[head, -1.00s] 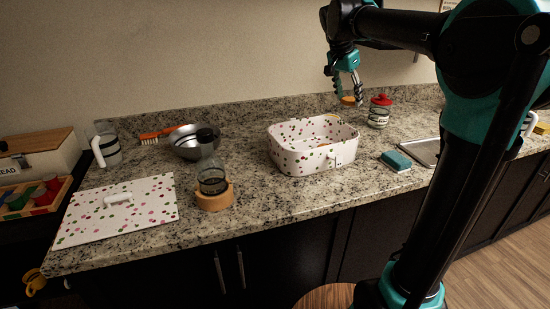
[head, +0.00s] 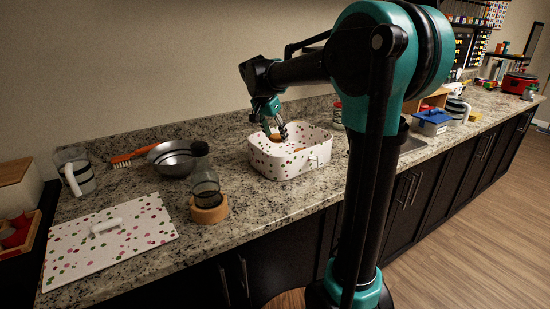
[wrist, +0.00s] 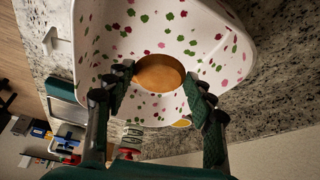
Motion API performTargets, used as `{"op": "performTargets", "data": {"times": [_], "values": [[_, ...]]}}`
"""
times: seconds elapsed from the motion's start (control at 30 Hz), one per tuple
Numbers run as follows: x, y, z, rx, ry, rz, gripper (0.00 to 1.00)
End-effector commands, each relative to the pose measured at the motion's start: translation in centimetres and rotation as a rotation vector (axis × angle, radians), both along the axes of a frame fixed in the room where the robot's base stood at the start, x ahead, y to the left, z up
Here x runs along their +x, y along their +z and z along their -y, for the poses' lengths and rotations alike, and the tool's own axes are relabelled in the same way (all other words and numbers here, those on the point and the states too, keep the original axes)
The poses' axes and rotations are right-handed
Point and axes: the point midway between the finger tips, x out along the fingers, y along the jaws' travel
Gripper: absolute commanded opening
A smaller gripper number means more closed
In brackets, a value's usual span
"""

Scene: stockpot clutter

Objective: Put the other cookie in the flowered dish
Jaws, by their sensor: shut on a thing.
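The flowered dish (head: 284,168) is a white, open, rounded box with coloured spots, standing on the granite counter. My gripper (head: 276,134) is over its back left part, pointing down. It is shut on a round brown cookie (head: 274,136), held at the level of the rim or slightly above. In the wrist view the cookie (wrist: 158,73) sits between the fingers, with the spotted inside of the dish (wrist: 190,30) behind it. Another cookie (head: 298,149) shows small inside the dish, right of the held one. I cannot tell whether the held cookie touches the dish.
A spotted lid (head: 75,247) lies at the counter's front left. A glass vessel on a wooden ring (head: 209,212), a metal bowl (head: 172,160) and an orange brush (head: 133,156) stand left of the dish. A red-lidded jar (head: 338,112) is behind it to the right.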

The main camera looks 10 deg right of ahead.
Motion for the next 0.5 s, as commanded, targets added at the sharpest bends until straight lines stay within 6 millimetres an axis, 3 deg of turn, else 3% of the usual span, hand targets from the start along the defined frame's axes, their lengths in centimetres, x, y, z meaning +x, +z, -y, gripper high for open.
{"op": "performTargets", "data": {"times": [0.2, 0.5], "values": [[0.0, -4.4, 0.0, 0.000, 0.000, 0.000, 0.34], [0.0, -7.2, 0.0, 0.000, 0.000, 0.000, 0.34]]}}
